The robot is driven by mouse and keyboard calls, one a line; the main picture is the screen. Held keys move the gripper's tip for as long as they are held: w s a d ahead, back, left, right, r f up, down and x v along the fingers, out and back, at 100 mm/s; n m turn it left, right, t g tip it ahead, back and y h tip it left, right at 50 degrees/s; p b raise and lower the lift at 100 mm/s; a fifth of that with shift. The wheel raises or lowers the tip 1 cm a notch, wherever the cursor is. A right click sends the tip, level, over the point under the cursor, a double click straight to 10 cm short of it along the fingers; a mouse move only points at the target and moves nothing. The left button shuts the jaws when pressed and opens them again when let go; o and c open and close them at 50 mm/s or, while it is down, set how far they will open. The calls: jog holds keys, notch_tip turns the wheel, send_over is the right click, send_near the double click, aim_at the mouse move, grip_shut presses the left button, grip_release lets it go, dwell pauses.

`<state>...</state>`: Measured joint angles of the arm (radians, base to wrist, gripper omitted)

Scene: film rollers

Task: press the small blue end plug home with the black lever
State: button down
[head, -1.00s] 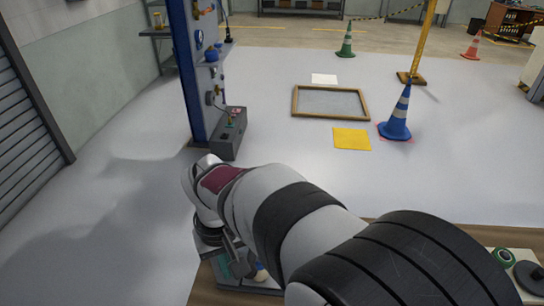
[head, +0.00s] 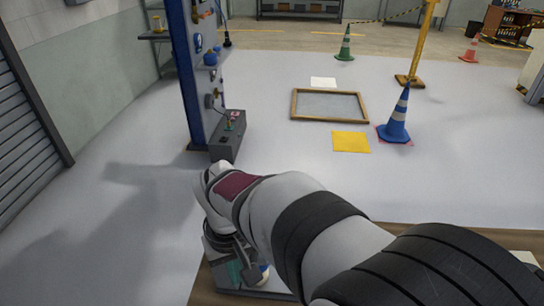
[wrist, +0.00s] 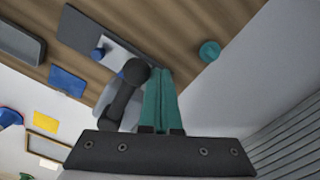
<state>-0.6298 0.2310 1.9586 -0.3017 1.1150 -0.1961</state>
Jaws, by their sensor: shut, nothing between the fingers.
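My gripper (wrist: 159,72) has teal fingers, which are shut together with nothing between them. In the wrist view a black lever (wrist: 124,98) with a round end stands right beside the fingers, on their left; I cannot tell whether they touch. A small blue piece (wrist: 98,53), likely the end plug, shows on a grey plate (wrist: 84,30) left of the lever's round end. How far in it sits is not clear. In the head view my arm and wrist hide most of the work area; a teal part of the gripper (head: 235,270) shows low at the left.
The wooden bench (wrist: 185,25) also holds a blue tray (wrist: 67,82), a dark grey tray (wrist: 14,42) and a round teal piece (wrist: 208,51) right of my fingers. Beyond the bench, a blue cone (head: 396,120) and a framed panel (head: 330,105) are on the floor.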

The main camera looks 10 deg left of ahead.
aim_at(251, 260)
jog(key=shift+d, duration=1.7)
jog(key=shift+s+r, duration=0.1)
jog(key=shift+s, duration=0.25)
jog(key=shift+r, duration=3.45)
